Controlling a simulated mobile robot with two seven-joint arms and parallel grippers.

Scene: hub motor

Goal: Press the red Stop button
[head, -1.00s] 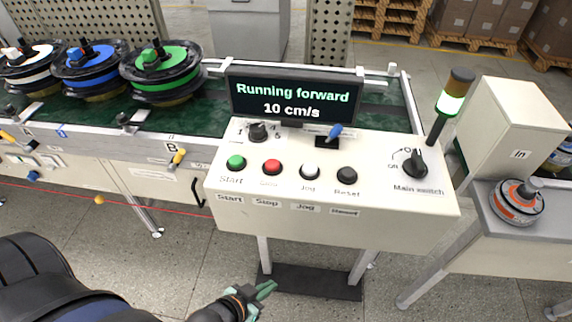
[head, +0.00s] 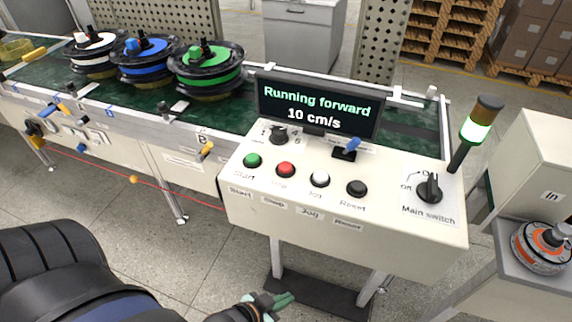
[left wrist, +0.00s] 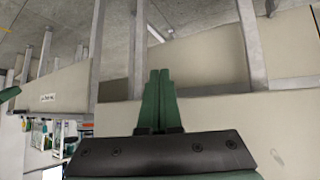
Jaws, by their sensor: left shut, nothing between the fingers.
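The red Stop button (head: 285,169) sits on the sloped top of the white control box (head: 400,228), between the green Start button (head: 252,160) and the white Jog button (head: 319,178). The display (head: 318,108) above reads "Running forward 10 cm/s". My left gripper (head: 284,299) is low in front of the box, below and apart from the buttons. Its green fingers are shut together with nothing between them, as the left wrist view (left wrist: 158,100) also shows. My right gripper is not in view.
A black Reset button (head: 356,188) and a main switch (head: 429,188) are also on the box. A signal light (head: 477,131) glows green at its right. A conveyor (head: 130,108) carries several spools behind left. A red cord (head: 100,170) runs along its front.

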